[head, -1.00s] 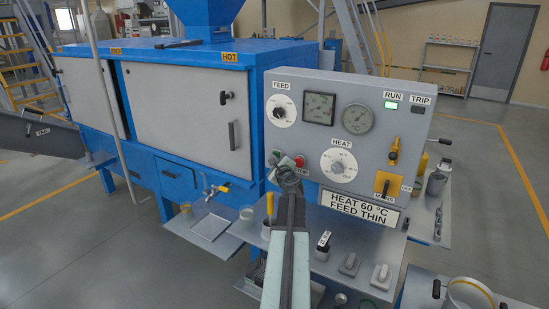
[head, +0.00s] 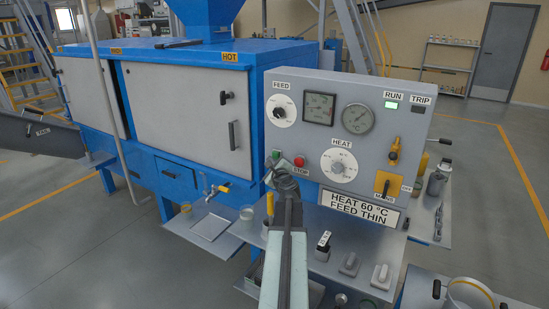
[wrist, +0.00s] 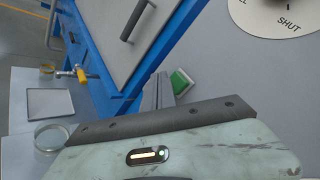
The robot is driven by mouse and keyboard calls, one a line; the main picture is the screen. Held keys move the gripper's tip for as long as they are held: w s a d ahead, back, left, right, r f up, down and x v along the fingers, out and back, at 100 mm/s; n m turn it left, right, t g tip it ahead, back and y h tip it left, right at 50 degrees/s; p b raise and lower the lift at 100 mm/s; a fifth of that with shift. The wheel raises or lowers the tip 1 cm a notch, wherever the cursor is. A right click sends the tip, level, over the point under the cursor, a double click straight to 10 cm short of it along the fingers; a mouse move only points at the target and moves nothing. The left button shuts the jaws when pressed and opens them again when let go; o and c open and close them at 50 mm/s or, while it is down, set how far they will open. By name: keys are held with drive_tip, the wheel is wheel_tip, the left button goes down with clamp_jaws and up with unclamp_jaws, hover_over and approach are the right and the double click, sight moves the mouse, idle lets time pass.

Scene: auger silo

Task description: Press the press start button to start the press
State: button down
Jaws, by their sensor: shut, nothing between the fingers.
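The grey control panel (head: 400,150) stands at the right end of the blue press. The green start button (head: 276,154) is at the panel's lower left, partly hidden in the head view. In the wrist view the green button (wrist: 181,82) shows beside the fingertips. My gripper (head: 279,170) is shut and empty, just below the green button. In the wrist view my gripper (wrist: 158,88) lies close to the left of the button; I cannot tell whether they touch. The red stop button (head: 299,160) is just to the right, above its STOP label.
The RUN lamp (head: 391,105) is lit green and the TRIP lamp (head: 418,107) is dark. FEED dial (head: 280,111) and HEAT dial (head: 339,165) are nearby. A shelf (head: 330,225) with small items juts out below the panel. Grey floor at the right is open.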

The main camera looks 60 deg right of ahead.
drive_tip(key=a, duration=0.4)
drive_tip(key=shift+a, duration=0.2)
idle(0.3)
